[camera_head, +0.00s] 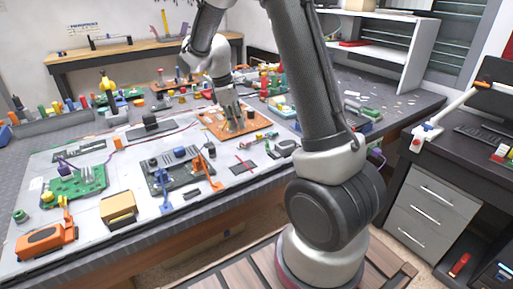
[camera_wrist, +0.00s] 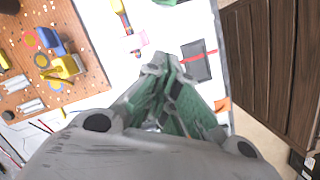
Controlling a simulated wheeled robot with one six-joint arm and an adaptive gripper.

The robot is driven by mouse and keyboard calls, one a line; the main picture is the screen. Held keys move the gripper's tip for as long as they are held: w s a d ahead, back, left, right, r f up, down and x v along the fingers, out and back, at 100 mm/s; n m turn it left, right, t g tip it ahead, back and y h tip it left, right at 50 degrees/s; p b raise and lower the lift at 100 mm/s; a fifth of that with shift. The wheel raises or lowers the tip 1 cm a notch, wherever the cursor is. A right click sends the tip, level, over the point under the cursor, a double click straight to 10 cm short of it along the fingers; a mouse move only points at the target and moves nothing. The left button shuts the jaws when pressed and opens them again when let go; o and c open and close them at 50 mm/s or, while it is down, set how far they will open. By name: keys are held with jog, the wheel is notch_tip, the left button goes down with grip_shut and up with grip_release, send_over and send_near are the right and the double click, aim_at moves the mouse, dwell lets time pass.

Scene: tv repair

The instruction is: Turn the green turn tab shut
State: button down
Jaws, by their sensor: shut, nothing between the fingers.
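My gripper (camera_wrist: 156,68) is shut with nothing between its fingers. In the head view my gripper (camera_head: 238,127) is at the orange-brown board (camera_head: 212,124) on the white work mat. In the wrist view the board (camera_wrist: 88,78) lies to the left of the fingers, with a blue block (camera_wrist: 50,40) and a yellow part (camera_wrist: 68,66) on it. The fingertips appear over the white mat, beside the board. I cannot pick out the green turn tab for certain; a cut-off green part (camera_wrist: 168,2) shows at the top edge of the wrist view.
A black plate with a red strip (camera_wrist: 196,61) lies right of the fingers in the wrist view. A green circuit board (camera_head: 82,184), an orange tool (camera_head: 45,240) and a yellow box (camera_head: 118,209) are on the mat's left. Grey drawers (camera_head: 428,207) stand at right.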

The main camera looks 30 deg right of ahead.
aim_at(264, 155)
jog(key=shift+n, duration=0.6)
jog(key=x, duration=0.9)
jog(key=shift+s+d+f, duration=0.1)
jog(key=shift+s+f, duration=0.1)
jog(key=shift+f, duration=0.15)
jog(key=shift+s+d+f, duration=0.1)
jog(key=shift+s+d, duration=0.15)
jog(key=shift+d, duration=0.3)
jog(key=shift+s+d+f, duration=0.1)
jog(key=shift+s+d, duration=0.15)
jog(key=shift+d, duration=0.3)
jog(key=shift+s+d, duration=0.35)
jog(key=shift+d, duration=0.35)
jog(key=shift+s+d+n, duration=0.25)
jog(key=shift+s+n, duration=0.05)
jog(key=shift+n, duration=0.2)
jog(key=shift+s+d+n, duration=0.15)
jog(key=shift+s+n, duration=0.05)
jog(key=shift+n, duration=0.2)
jog(key=n, duration=0.1)
jog(key=s+n+t, duration=0.1)
jog(key=shift+d+n, duration=0.15)
jog(key=shift+n, duration=0.25)
jog(key=shift+s, duration=0.15)
